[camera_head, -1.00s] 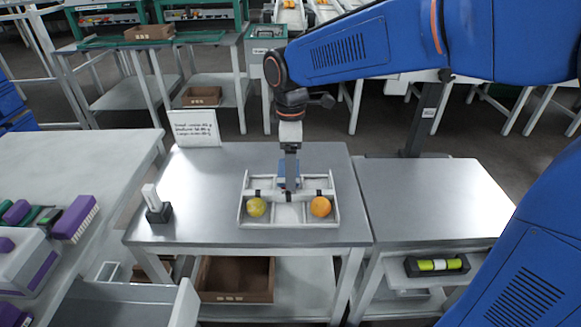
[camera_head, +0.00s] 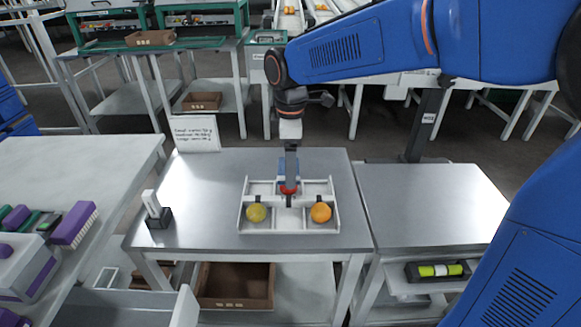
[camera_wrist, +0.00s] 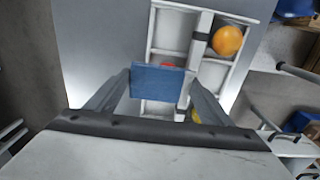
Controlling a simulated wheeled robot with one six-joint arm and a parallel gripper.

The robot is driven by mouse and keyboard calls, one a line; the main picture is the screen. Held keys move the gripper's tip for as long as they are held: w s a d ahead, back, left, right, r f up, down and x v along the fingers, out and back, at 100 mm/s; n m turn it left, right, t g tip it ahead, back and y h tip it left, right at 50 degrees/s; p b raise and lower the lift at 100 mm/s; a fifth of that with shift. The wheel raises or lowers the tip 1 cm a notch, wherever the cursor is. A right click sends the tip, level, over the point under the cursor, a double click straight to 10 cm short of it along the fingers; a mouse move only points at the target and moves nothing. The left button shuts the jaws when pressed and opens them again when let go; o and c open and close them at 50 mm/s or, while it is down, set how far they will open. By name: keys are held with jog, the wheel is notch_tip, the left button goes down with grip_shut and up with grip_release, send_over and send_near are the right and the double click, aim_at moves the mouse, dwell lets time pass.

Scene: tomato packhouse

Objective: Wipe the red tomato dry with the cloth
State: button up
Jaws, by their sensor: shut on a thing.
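My gripper (camera_head: 289,178) points down over the white divided tray (camera_head: 333,222) on the metal table. It is shut on the blue cloth (camera_wrist: 158,82), which hangs between the fingers in the wrist view and shows as a blue patch in the head view (camera_head: 289,166). The red tomato (camera_head: 289,190) is mostly hidden under the gripper and cloth. In the wrist view only a red sliver (camera_wrist: 168,65) shows at the cloth's edge. I cannot tell whether cloth and tomato touch.
A yellow tomato (camera_head: 256,213) and an orange one (camera_head: 320,212) sit in the tray's front corners. A white sign (camera_head: 196,133) and a small black-and-white stand (camera_head: 156,210) are on the table's left. The right table top (camera_head: 430,200) is clear.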

jog(key=shift+r, duration=3.05)
jog(key=shift+f, duration=0.1)
jog(key=shift+s+f, duration=0.25)
jog(key=shift+f, duration=0.8)
jog(key=shift+s+f, duration=0.2)
jog(key=shift+f, duration=0.8)
jog(key=shift+s+f, duration=0.25)
jog(key=shift+f, duration=0.8)
jog(key=shift+w, duration=0.1)
jog(key=shift+w, duration=0.5)
jog(key=shift+f, duration=0.4)
